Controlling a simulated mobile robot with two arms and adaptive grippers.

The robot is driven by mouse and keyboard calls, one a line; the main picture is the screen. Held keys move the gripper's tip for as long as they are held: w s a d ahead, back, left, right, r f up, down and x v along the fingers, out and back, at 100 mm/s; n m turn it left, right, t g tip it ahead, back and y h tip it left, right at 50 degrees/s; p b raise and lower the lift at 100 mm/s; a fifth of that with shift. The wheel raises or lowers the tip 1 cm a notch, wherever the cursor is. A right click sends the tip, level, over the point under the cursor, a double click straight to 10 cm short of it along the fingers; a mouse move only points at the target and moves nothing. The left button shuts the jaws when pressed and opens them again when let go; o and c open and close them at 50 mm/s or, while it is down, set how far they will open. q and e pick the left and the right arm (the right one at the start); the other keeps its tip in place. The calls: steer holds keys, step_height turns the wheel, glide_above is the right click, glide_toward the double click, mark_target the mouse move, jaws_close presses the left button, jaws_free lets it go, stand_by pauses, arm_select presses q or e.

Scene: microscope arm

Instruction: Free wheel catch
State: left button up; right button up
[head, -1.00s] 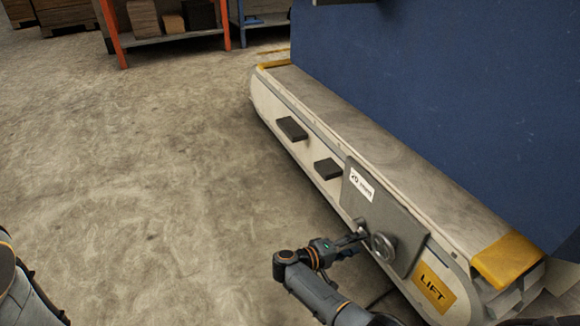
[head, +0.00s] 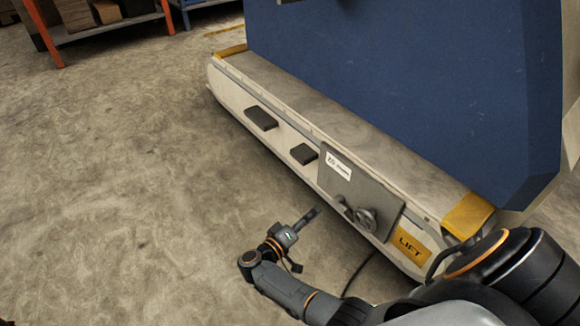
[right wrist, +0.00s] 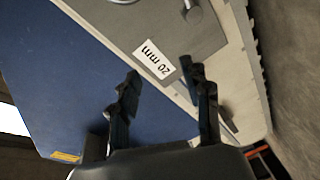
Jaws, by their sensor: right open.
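A grey plate (head: 385,207) is fixed on the side of the pale machine base. It carries a round dark knob (head: 367,219) and, just left of it, a small dark lever-like part (head: 343,207). Which of these is the catch I cannot tell for sure. My right gripper (head: 311,215) is apart from the plate, left of the lever in the head view, with nothing in it. In the right wrist view my right gripper (right wrist: 160,88) has its two fingers spread, and the plate (right wrist: 205,40) shows beyond them. My left gripper is out of view.
The pale base (head: 290,145) has two dark blocks (head: 261,118) (head: 303,154) on its side and a yellow LIFT label (head: 410,246). A blue body (head: 400,80) rises above it. A dark cable (head: 358,272) lies near the arm. Open floor (head: 130,190) is at left.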

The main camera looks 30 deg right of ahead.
steer(key=w+a+r+m+t+h+p, duration=0.1)
steer(key=a+r+m+t, duration=0.1)
steer(key=r, duration=0.7)
steer(key=w+a+r+m+t+h+p, duration=0.1)
steer(key=r+m+t, duration=0.3)
steer(key=r, duration=0.6)
steer(key=shift+w+a+t+p, duration=0.2)
steer(key=shift+a+t+p, duration=0.3)
steer(key=shift+t, duration=0.5)
steer(key=shift+a, duration=0.1)
